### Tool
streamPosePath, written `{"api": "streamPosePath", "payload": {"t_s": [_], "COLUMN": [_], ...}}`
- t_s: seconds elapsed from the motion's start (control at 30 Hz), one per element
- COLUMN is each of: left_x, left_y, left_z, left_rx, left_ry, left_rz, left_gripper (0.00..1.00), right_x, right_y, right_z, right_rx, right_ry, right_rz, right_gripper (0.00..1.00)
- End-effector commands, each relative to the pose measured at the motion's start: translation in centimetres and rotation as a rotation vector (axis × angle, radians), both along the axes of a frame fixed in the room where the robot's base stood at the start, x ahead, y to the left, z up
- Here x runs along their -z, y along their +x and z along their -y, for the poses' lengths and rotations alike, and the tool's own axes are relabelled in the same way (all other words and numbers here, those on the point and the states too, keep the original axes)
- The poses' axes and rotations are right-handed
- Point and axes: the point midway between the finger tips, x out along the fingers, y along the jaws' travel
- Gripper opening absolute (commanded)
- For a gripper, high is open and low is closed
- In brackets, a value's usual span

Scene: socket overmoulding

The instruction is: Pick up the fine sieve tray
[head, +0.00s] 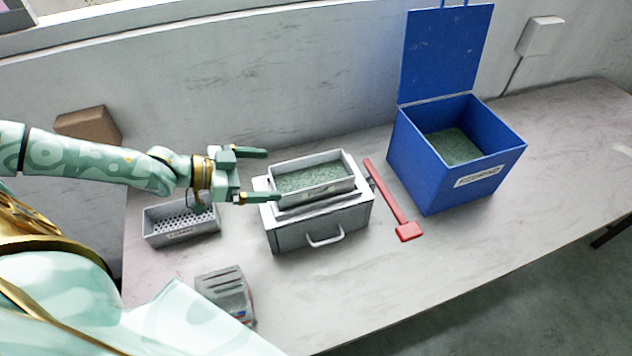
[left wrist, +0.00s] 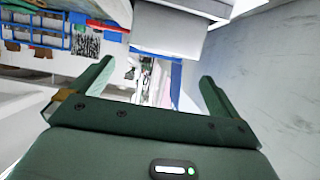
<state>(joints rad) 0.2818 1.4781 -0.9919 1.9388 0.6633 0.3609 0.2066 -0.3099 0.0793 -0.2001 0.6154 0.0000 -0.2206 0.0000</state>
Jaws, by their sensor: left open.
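Two grey sieve-like trays show in the head view, and I cannot read their labels to tell which is the fine one. One tray (head: 335,184) holds green granules and sits on top of a grey box with a front handle (head: 320,224). The other tray (head: 152,231), with a perforated floor, stands on the table at the left, partly behind my left gripper. My left gripper (head: 264,175) is open and empty, its fingers pointing right at the left end of the granule tray. In the left wrist view a pale grey block (left wrist: 168,32) lies beyond the open fingers (left wrist: 155,78). My right gripper is not in view.
A red long-handled tool (head: 388,198) lies right of the grey box. An open blue bin (head: 432,180) with green granules stands further right. A small grey device (head: 224,285) is at the front left, a brown box (head: 88,125) at the back left. The front right of the table is clear.

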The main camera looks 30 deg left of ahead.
Motion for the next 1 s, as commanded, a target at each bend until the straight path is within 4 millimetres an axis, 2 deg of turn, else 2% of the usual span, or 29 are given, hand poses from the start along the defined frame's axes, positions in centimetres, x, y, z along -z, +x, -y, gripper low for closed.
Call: {"api": "streamPosePath", "payload": {"t_s": [0.03,0.1,0.33,0.63,0.93,0.97,1.0], "left_x": [0.9,1.3,1.9,2.8,2.9,2.9,2.9], "left_y": [1.0,2.0,3.6,6.9,7.4,7.4,7.4], "left_z": [0.8,1.6,3.0,5.7,6.2,6.2,6.1], "left_rx": [0.001,0.0,-0.001,0.0,-0.001,-0.001,-0.001], "left_ry": [-0.004,-0.003,0.0,-0.001,0.002,0.002,0.002], "left_rz": [0.002,0.003,0.0,0.001,-0.001,-0.001,-0.001], "left_gripper": [1.0,1.0,1.0,1.0,1.0,0.97,0.86], "right_x": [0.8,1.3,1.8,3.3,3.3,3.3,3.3], "right_y": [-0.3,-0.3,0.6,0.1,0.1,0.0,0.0], "right_z": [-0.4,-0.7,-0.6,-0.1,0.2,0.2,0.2], "right_rx": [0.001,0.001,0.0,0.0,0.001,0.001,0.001], "right_ry": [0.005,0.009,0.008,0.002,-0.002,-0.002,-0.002], "right_rz": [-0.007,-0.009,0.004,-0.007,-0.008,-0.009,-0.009], "right_gripper": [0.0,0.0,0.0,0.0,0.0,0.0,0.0]}}
